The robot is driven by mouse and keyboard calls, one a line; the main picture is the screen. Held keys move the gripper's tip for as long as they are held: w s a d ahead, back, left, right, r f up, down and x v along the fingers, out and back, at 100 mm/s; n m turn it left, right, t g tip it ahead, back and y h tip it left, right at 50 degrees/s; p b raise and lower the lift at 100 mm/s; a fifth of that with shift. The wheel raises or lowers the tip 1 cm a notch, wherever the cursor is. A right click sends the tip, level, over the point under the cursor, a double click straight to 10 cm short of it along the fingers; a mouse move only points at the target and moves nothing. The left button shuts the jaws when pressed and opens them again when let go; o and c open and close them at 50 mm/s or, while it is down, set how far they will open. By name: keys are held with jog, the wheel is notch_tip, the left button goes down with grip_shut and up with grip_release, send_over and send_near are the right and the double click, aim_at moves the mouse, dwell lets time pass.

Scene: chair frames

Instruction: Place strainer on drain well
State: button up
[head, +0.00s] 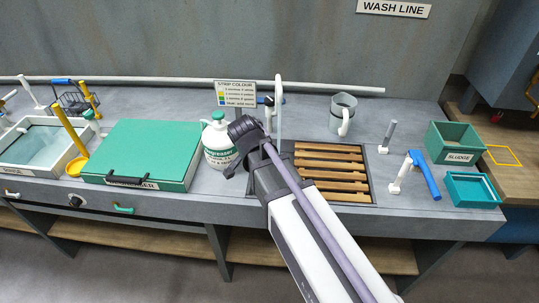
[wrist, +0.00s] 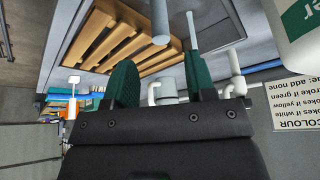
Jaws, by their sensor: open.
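A recessed well (head: 372,190) in the grey counter is covered by brown wooden slats, which also show at the upper left of the wrist view (wrist: 118,42). I take this as the drain well; what lies under the slats is hidden. No thing is clearly a strainer; a dark wire basket (head: 72,103) stands at the back left. My gripper (wrist: 162,82) is open with two green-padded fingers apart, and I see nothing gripped. In the head view my wrist is left of the slats, by the degreaser jug (head: 218,143), and hides the fingertips.
A white tap (head: 279,103) rises behind the well, with a grey jug (head: 342,112) beside it. A green case (head: 140,150) lies left, near a basin (head: 37,147). A sludge bin (head: 455,142), blue-handled tool (head: 424,175) and teal tray (head: 471,189) stand right.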

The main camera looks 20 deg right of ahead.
jog(key=s+d+n+g+y, duration=0.2)
jog(key=s+n+y, duration=0.1)
jog(key=s+n, duration=0.7)
jog(key=shift+s+d+n+g+y, duration=0.4)
jog(key=shift+s, duration=0.2)
